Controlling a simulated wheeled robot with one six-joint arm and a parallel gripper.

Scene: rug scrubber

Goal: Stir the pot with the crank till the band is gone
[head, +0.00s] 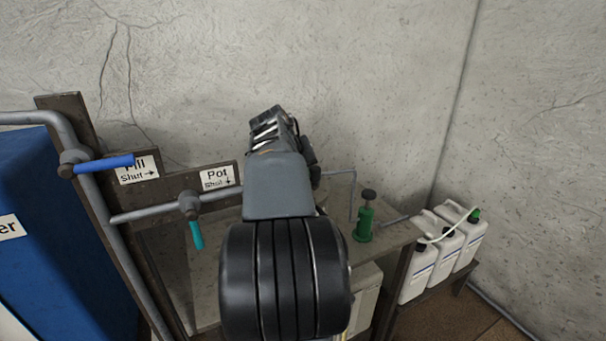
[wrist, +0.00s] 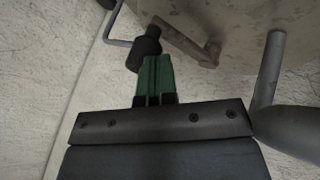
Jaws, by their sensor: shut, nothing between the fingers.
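My gripper (head: 266,116) is in the middle of the head view, its fingers hard to make out there. In the wrist view its green fingers (wrist: 154,62) are pressed together, empty. A black knob (wrist: 148,44) shows just beyond the fingertips, near a thin bent grey rod (wrist: 114,30); whether this is the crank, and whether the fingers touch it, I cannot tell. A sign reading "Pot" (head: 217,177) hangs left of my arm, above a teal valve lever (head: 196,235). I cannot make out the pot or its band; my arm covers much of the bench.
A blue-levered "Fill" valve (head: 100,165) and a blue tank (head: 50,235) stand left. A green fitting with a dark knob (head: 364,222) sits on the bench (head: 395,235) right of my arm. White jugs (head: 447,250) stand farther right, near the wall corner.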

